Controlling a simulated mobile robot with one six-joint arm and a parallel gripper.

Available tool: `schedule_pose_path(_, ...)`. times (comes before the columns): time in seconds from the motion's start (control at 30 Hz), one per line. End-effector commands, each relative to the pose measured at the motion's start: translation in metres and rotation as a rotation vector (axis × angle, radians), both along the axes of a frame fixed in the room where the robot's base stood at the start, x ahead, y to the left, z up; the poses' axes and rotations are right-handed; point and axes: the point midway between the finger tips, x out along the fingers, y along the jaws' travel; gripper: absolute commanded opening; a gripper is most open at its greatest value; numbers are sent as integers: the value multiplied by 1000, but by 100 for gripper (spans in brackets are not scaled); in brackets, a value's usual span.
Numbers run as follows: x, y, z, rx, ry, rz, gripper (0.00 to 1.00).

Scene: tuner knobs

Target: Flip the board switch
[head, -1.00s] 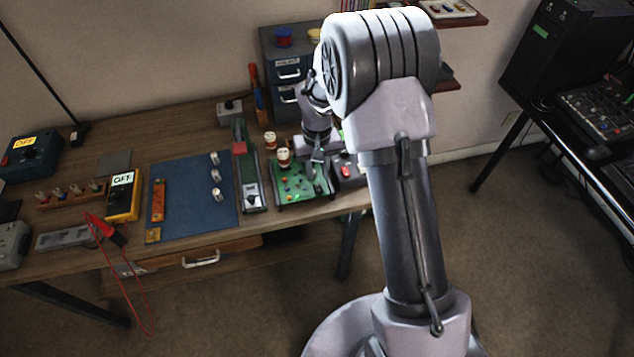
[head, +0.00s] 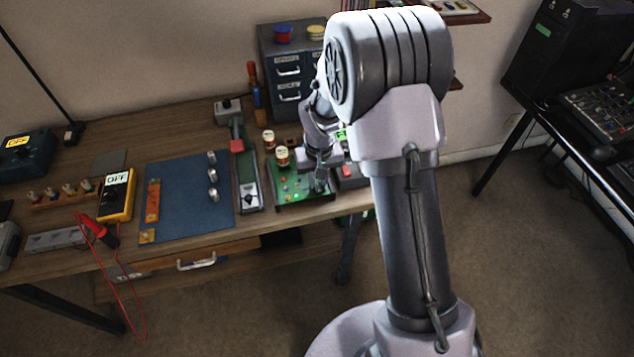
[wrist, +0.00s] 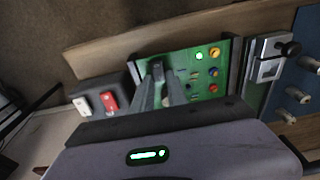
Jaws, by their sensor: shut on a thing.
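The green circuit board (head: 290,188) sits near the front edge of the bench. It also shows in the wrist view (wrist: 216,84), with coloured buttons and a lit green light (wrist: 199,56). My gripper (head: 319,184) is down at the board's right end in the head view. In the wrist view my gripper (wrist: 158,76) has its fingers closed together over the board. A small dark piece, seemingly the board switch (wrist: 157,68), is between the fingertips. The fingers hide most of it, and I cannot tell which way it is set.
A dark box with a red rocker (wrist: 109,101) stands right beside the board. A slide unit with a metal plate (wrist: 268,68) is on the other side. Two small jars (head: 282,156) stand behind the board. A blue mat (head: 190,200) lies further left.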

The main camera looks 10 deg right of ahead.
Motion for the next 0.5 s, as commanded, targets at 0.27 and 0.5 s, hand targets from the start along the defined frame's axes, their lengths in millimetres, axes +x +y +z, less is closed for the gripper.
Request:
schedule_pose_path(0.27, -4, 0, -3, 0, -174, 1, 0)
schedule_pose_path(0.5, -4, 0, 2, 0, -181, 0, 0)
